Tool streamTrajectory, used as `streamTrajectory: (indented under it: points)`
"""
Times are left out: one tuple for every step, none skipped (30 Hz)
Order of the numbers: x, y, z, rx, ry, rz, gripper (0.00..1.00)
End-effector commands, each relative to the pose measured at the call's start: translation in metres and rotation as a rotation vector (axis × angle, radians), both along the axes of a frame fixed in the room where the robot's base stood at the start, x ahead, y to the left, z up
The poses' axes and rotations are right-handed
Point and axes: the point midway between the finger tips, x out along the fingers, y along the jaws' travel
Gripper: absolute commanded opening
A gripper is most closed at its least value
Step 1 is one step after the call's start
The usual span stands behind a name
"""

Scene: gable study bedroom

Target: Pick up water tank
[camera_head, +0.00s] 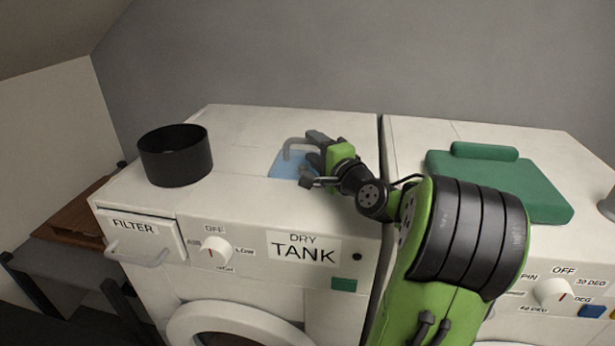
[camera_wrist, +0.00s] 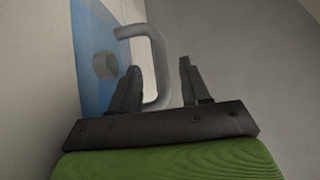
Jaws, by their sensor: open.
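My gripper partly hides the tank in the head view.
A black round bowl (camera_head: 176,155) stands on the left machine's top, left of the tank. A green folded cloth or pad (camera_head: 500,180) lies on the right machine (camera_head: 410,140). A grey wall rises behind both. A wooden board (camera_head: 75,220) is at the far left.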

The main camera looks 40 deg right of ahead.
Motion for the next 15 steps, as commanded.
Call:
streamTrajectory:
  points:
    - [0.005, 0.000, 0.000, 0.001, 0.000, 0.002, 0.47]
    - [0.009, -0.001, 0.000, 0.001, -0.001, 0.003, 0.47]
    - [0.014, -0.003, 0.001, 0.000, -0.001, 0.003, 0.47]
    - [0.020, -0.004, 0.001, 0.001, -0.002, 0.003, 0.47]
    - [0.026, -0.006, 0.001, 0.001, -0.002, 0.004, 0.47]
    - [0.034, -0.008, 0.002, 0.001, -0.002, 0.004, 0.47]
    - [0.039, -0.009, 0.002, 0.002, -0.002, 0.004, 0.47]
    - [0.044, -0.010, 0.002, 0.001, -0.001, 0.004, 0.47]
    - [0.049, -0.012, 0.002, 0.001, -0.001, 0.003, 0.47]
    - [0.052, -0.012, 0.002, 0.001, -0.001, 0.003, 0.47]
    - [0.054, -0.013, 0.002, 0.001, -0.001, 0.002, 0.47]
    - [0.055, -0.014, 0.002, 0.001, 0.000, 0.000, 0.47]
    - [0.056, -0.014, 0.001, 0.000, 0.000, 0.000, 0.47]
    - [0.056, -0.014, 0.001, 0.000, 0.000, 0.000, 0.47]
    - [0.055, -0.014, 0.001, 0.000, 0.000, 0.000, 0.47]
